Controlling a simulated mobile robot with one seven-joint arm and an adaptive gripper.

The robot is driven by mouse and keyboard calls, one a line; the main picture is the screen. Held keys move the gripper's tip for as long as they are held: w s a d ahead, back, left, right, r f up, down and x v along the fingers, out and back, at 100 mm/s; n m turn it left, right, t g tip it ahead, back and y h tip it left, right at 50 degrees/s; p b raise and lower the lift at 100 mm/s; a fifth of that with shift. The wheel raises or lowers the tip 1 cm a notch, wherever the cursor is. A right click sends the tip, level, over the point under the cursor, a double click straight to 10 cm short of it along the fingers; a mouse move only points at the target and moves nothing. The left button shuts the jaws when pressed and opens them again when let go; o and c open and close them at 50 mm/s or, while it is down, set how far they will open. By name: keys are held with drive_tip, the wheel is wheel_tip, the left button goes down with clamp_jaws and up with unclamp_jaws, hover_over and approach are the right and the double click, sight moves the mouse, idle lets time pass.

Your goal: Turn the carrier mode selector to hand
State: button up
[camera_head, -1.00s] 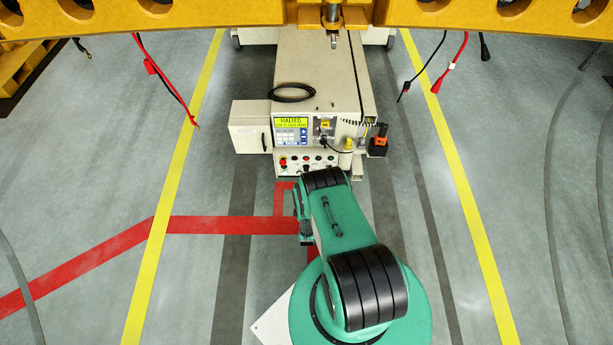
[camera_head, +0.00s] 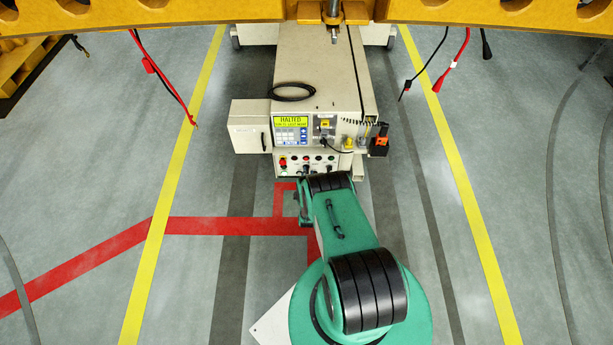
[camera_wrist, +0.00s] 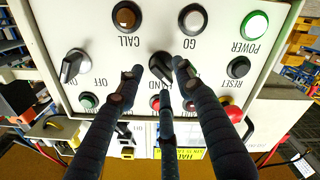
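The carrier (camera_head: 325,75) is a beige machine with its low front control panel (camera_head: 284,172) facing my arm. In the wrist view the panel (camera_wrist: 105,50) appears upside down. A black selector knob (camera_wrist: 160,64) sits at its middle, above a partly covered label ending in "AND". My gripper (camera_wrist: 157,76) has its dark fingers apart, with one tip on either side of this knob and another finger below it. I cannot tell whether they touch it. The knob's pointing direction is unclear. My gripper is hidden behind my arm in the head view.
A second knob (camera_wrist: 75,65) beside "OFF", a CALL button (camera_wrist: 126,17), a GO button (camera_wrist: 192,18), a lit green POWER button (camera_wrist: 254,25), a RESET button (camera_wrist: 238,68) and a red button (camera_wrist: 233,109) surround it. The carrier's display (camera_head: 290,121) reads HALTED. A yellow overhead structure (camera_head: 200,10) spans the back.

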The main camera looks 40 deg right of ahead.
clamp_jaws()
drive_tip(key=shift+m, duration=0.4)
drive_tip(key=m, duration=0.8)
drive_tip(key=shift+s+f, duration=0.15)
idle(0.4)
unclamp_jaws()
